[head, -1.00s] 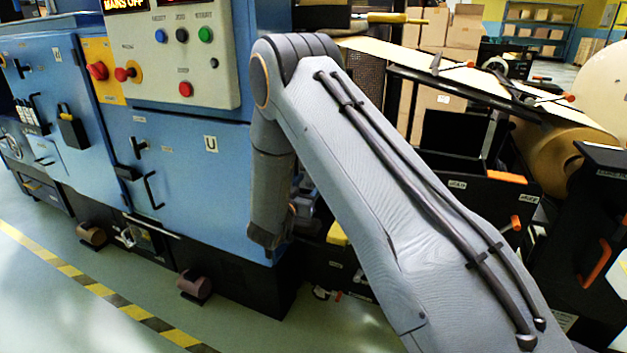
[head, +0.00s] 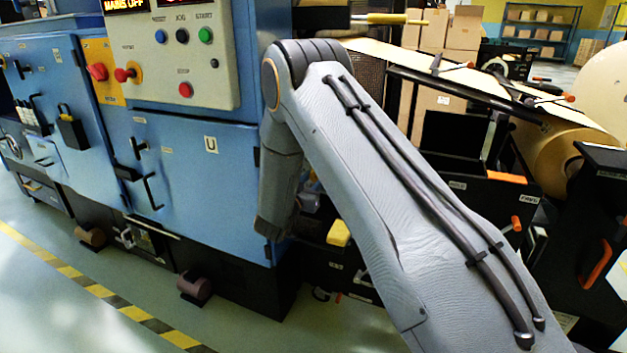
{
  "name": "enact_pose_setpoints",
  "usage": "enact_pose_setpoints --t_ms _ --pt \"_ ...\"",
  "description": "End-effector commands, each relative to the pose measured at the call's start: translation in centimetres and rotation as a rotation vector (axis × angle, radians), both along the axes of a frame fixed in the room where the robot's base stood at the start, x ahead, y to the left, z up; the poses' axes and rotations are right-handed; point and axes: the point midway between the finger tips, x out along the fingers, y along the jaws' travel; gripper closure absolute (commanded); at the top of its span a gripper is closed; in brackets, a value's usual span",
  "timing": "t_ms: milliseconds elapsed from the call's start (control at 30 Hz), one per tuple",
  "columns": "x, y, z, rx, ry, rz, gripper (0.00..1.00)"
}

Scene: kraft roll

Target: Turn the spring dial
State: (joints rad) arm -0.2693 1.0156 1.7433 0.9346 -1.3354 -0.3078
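My arm reaches in from the lower right of the head view and bends down in front of the right side of the blue machine cabinet (head: 195,165). My gripper is hidden behind or below my own arm links, so its state does not show. I cannot make out the spring dial; it may be behind my arm. A yellow part (head: 338,233) shows on the black machine frame just right of my forearm.
A control panel (head: 180,60) with coloured buttons and a "MAINS OFF" display is above the cabinet. Orange-handled black units (head: 597,262) and a kraft paper roll (head: 548,155) are at right. Open floor with a striped line (head: 95,288) lies front left.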

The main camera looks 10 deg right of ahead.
Motion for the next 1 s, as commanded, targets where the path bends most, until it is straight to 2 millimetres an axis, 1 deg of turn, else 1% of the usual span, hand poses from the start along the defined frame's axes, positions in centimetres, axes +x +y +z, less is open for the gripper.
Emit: enact_pose_setpoints --t_ms 167,367,1000 --pt "0.11 0.02 0.14 -0.024 0.016 0.001 0.88" --pt "0.11 0.02 0.20 -0.104 0.074 0.001 0.88" --pt "0.18 0.02 0.29 -0.577 0.416 0.001 0.88"
